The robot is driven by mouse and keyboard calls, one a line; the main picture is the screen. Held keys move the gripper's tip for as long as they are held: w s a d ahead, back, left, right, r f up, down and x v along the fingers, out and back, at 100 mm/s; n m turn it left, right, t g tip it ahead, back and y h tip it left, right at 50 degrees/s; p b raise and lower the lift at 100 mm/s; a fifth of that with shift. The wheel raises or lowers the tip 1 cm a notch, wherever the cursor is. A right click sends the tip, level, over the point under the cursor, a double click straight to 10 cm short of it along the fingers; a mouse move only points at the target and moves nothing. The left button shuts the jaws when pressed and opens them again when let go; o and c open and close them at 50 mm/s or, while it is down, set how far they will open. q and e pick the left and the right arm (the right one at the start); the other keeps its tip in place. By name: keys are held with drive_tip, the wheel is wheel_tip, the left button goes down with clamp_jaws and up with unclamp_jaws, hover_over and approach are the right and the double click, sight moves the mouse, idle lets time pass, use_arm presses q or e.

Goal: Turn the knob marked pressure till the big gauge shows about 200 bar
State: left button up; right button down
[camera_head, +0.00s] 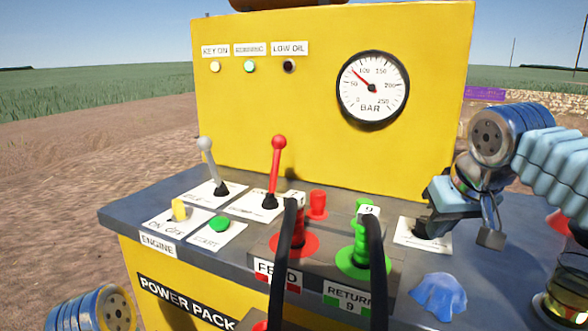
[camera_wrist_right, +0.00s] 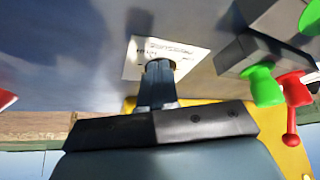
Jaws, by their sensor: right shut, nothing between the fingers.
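The big round gauge (camera_head: 372,90) is on the upright yellow panel. Its red needle points between 50 and 100 bar, at roughly 75. A white card (camera_head: 408,236) lies on the deck at the right, with a dark knob (camera_head: 428,234) mostly hidden under my right gripper (camera_head: 434,218). The card's print is too small to read. In the right wrist view the closed fingers (camera_wrist_right: 157,92) reach to the dark round knob top (camera_wrist_right: 160,67) on the white card (camera_wrist_right: 184,52). The fingers are shut and hold nothing; whether they touch the knob I cannot tell. My left gripper is not in view.
Black hoses (camera_head: 377,265) with red and green couplings stand left of the card. A red lever (camera_head: 277,165) and a grey lever (camera_head: 207,160) rise further left. A crumpled blue cloth (camera_head: 438,295) lies in front of the card, and a jar (camera_head: 562,300) stands at the right edge.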

drive_tip(key=shift+w+a+p, duration=0.1)
drive_tip(key=shift+a+p, duration=0.25)
drive_tip(key=shift+a, duration=0.2)
idle(0.5)
drive_tip(key=shift+s+a, duration=0.1)
drive_tip(key=shift+s, duration=0.2)
drive_tip(key=shift+s+r, duration=0.1)
wheel_tip(320, 180, up, 6)
drive_tip(key=p, duration=0.5)
